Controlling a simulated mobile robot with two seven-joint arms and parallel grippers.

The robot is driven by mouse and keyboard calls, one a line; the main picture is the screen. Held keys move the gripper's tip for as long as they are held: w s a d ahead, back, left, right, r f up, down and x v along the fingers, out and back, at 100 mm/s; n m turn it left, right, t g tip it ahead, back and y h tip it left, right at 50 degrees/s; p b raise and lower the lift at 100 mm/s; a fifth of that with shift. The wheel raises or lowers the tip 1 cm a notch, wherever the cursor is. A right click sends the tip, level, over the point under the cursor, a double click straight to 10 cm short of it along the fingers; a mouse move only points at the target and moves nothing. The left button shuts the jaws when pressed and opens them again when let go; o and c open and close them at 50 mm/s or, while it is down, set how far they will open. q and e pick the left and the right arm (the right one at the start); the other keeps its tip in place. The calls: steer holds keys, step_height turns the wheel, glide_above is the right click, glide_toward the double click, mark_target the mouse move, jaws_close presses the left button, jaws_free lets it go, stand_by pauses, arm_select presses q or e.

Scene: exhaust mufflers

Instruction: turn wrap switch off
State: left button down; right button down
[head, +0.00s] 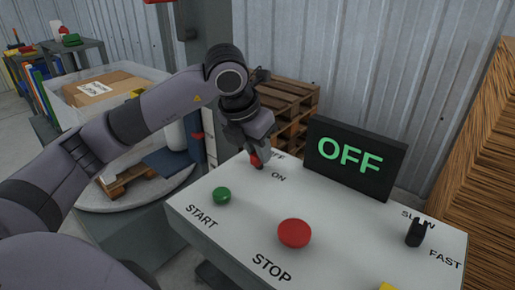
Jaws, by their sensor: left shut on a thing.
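The wrap switch (254,158), of which a small red part shows, is at the far left of the white control panel (245,225). Labels beside it read ON and a partly covered OFF. My left gripper (257,160) comes down from above and is shut on the switch. Its fingers hide most of the switch, so its exact position cannot be told. The black display (350,157) at the back of the panel shows OFF in green letters. My right gripper is not in view.
The panel also holds a green START button (221,195), a red STOP button (294,233) and a black SLOW/FAST knob (416,232). Wooden pallets (285,108) are stacked behind. A round platform (115,198) with a pallet lies left, beyond my arm.

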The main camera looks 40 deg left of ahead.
arm_select(q)
steer(key=shift+r, duration=0.1)
stand_by(0.4)
steer(key=c, duration=1)
jaws_free()
steer(key=shift+o, duration=0.2)
steer(key=v, duration=0.7)
